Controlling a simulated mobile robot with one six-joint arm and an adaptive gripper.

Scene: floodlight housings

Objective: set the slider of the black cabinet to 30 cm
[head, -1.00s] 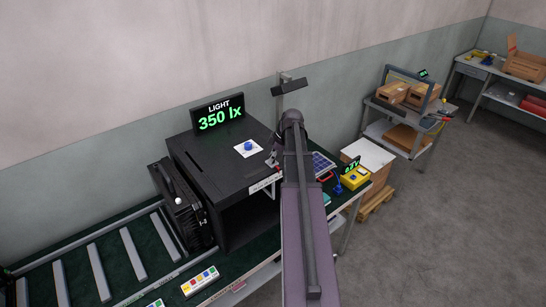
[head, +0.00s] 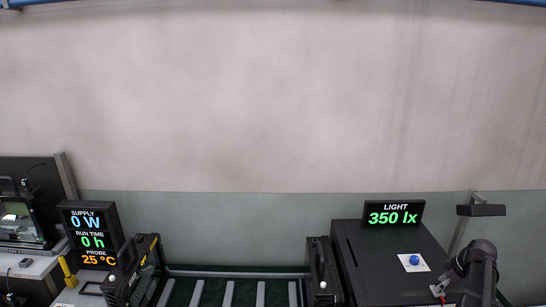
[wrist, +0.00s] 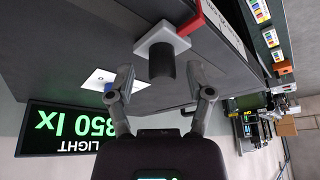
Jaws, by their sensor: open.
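The black cabinet (head: 370,262) stands at the lower right of the head view, and its dark top fills the upper left of the wrist view (wrist: 75,40). The slider (wrist: 161,62) shows in the wrist view as a dark round knob on a pale block with a red piece beside it. My gripper (wrist: 166,88) is open, its two fingers apart on either side of the knob. The scale figures near the slider are too small to read.
A light display (head: 393,214) reading 350 lx stands on the cabinet behind a blue button (head: 414,260) on a white plate. A lamp on a post (head: 481,210) is at the right. A supply display (head: 91,234) is at the left. Slatted rollers (head: 230,292) lie between.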

